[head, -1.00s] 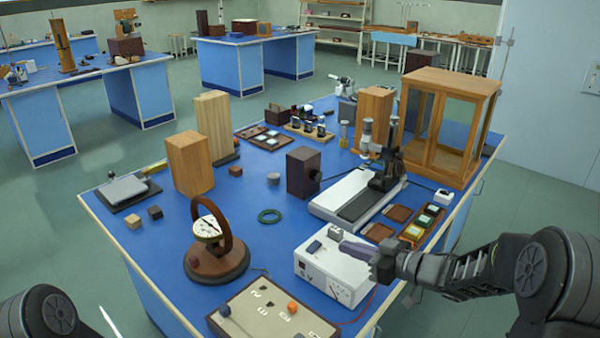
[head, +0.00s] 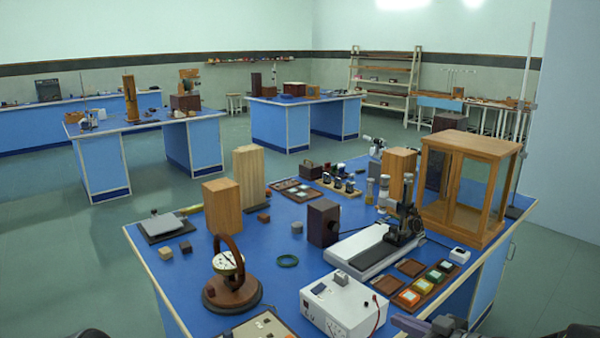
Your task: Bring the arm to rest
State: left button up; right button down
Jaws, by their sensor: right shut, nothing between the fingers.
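My right gripper (head: 408,323) shows at the bottom edge, right of centre, its purplish-grey fingers shut and empty. It is in front of the white power supply box (head: 343,305) and appears apart from it. The rest of my right arm is mostly cut off by the bottom edge. Only a dark sliver of my left arm shows at the bottom left, and my left gripper is out of view.
The blue bench (head: 205,285) holds a round dial instrument (head: 231,290), wooden blocks (head: 221,206), a spectrometer stand (head: 375,245), a tray of coloured pieces (head: 424,286) and a glass-sided wooden case (head: 468,188). Open floor (head: 60,270) lies to the left.

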notch_tip(320, 180, down, 10)
jog(key=m+h, duration=0.4)
jog(key=h, duration=0.1)
jog(key=s+a+f+m+g+h, duration=0.1)
jog(key=s+a+f+g, duration=0.1)
jog(key=s+f, duration=0.3)
jog(key=s+a+f+m+g, duration=0.2)
jog(key=s+f, duration=0.1)
jog(key=f, duration=0.5)
jog(key=s+a+f+m+g, duration=0.1)
jog(key=s+a+f+g, duration=0.2)
jog(key=s, duration=0.9)
jog(key=s+a+f+m+g, duration=0.1)
jog(key=s+a+f+g, duration=0.3)
jog(key=s+a+f, duration=0.4)
jog(key=s+a, duration=0.1)
jog(key=s, duration=0.3)
jog(key=shift+s+a+f+y, duration=0.15)
jog(key=shift+s+f+y, duration=0.05)
jog(key=shift+f+y, duration=0.2)
